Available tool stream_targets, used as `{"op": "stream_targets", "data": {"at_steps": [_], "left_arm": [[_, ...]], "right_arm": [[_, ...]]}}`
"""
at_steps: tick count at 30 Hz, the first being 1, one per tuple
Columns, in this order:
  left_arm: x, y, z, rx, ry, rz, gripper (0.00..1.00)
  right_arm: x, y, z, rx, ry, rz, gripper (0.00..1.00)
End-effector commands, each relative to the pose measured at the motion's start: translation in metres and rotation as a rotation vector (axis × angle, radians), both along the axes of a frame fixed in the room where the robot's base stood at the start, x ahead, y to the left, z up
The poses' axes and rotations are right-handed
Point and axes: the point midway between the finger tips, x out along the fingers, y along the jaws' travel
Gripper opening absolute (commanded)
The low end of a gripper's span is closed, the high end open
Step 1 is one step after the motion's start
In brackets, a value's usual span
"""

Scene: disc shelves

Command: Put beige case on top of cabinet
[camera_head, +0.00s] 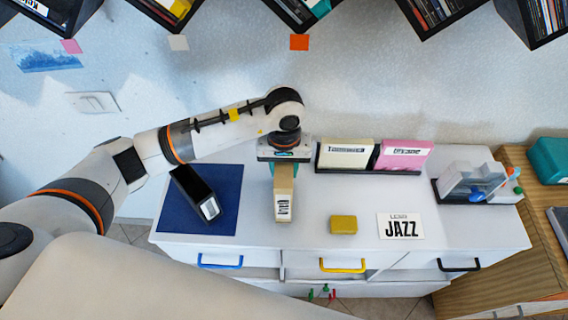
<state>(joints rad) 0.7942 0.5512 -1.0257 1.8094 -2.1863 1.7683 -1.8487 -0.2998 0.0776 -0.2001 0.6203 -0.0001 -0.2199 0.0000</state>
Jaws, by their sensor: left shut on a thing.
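My left arm comes in from the left, and its gripper (284,163) points down over the white cabinet (310,225). The gripper is shut on a narrow beige case (284,190) with a small black-and-white label at its near end. The case stands on edge below the fingers, over the cabinet top between the blue mat and the yellow block. I cannot tell whether its underside touches the surface. My right gripper is not in view.
A black case (190,185) leans on the blue mat (226,185). A yellow block (343,224), a JAZZ card (400,226), a rack with cream (346,153) and pink (405,155) cases, and a clear holder (472,182) stand rightward. A wooden cabinet (520,205) adjoins.

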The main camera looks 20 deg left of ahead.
Motion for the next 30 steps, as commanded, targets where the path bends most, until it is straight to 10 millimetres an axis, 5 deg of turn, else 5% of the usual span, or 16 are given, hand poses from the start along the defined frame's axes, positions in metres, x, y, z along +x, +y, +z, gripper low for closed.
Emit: {"op": "stream_targets", "data": {"at_steps": [13,14,17,30], "left_arm": [[0.001,0.0,-0.007,-0.001,-0.004,0.0,0.0],[0.001,0.0,-0.006,0.0,-0.002,0.0,0.43],[0.0,0.0,-0.005,0.0,-0.002,0.0,0.59],[0.001,0.0,0.003,-0.001,-0.004,-0.001,0.6]], "right_arm": [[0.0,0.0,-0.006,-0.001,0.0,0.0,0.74],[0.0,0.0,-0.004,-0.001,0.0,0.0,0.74],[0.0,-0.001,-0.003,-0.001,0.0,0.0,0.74],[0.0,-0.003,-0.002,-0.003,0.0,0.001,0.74]]}}
